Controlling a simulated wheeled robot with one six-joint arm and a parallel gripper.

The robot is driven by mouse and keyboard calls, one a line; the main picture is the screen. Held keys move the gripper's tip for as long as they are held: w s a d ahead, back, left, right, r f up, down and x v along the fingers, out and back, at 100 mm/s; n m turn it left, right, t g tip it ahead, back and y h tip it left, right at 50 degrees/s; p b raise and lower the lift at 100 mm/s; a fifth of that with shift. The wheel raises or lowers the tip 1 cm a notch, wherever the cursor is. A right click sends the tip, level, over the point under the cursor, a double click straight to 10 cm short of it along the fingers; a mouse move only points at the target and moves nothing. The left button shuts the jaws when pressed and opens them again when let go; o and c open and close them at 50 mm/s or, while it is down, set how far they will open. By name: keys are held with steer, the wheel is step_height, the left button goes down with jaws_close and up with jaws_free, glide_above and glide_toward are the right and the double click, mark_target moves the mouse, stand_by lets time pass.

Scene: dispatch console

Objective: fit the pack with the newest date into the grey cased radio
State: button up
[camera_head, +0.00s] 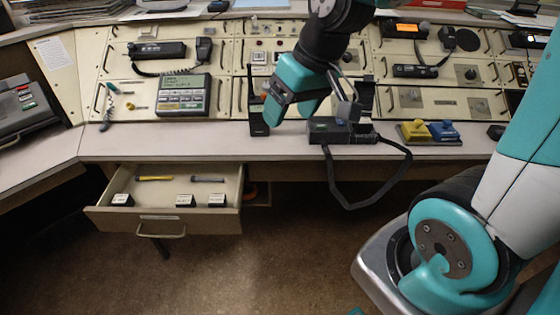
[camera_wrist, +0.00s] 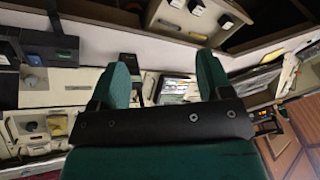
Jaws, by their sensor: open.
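Three small dark packs with white labels lie in the open drawer: a left pack (camera_head: 122,200), a middle pack (camera_head: 185,201) and a right pack (camera_head: 217,200). Their dates are too small to read. The drawer's packs also show at the top of the wrist view (camera_wrist: 196,7). A dark grey cased radio (camera_head: 342,131) with a black strap lies on the desk edge; it also shows at the left of the wrist view (camera_wrist: 66,50). A black upright radio (camera_head: 258,116) stands left of it. My gripper (camera_head: 290,112) is open and empty above the desk, between the two radios.
The drawer (camera_head: 95,212) juts out from the desk front and also holds a yellow pen (camera_head: 155,178) and a grey pen (camera_head: 207,180). A stand with yellow (camera_head: 415,129) and blue (camera_head: 443,130) blocks sits right of the radio. The strap hangs over the desk edge. Desk left of centre is clear.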

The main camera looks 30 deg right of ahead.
steer(key=s+a+r+n+g+y, duration=0.1)
steer(key=s+a+n, duration=0.4)
steer(key=s+a, duration=0.5)
steer(key=s+r+g, duration=0.1)
steer(key=s+g, duration=0.1)
steer(key=s, duration=0.1)
steer(key=shift+a+r+n, duration=0.15)
steer(key=shift+a+n, duration=0.15)
steer(key=shift+a, duration=0.1)
steer(key=shift+r, duration=0.15)
step_height(320, 180, up, 8)
steer(key=p, duration=0.8)
steer(key=shift+r+p, duration=0.25)
steer(key=shift+p, duration=0.15)
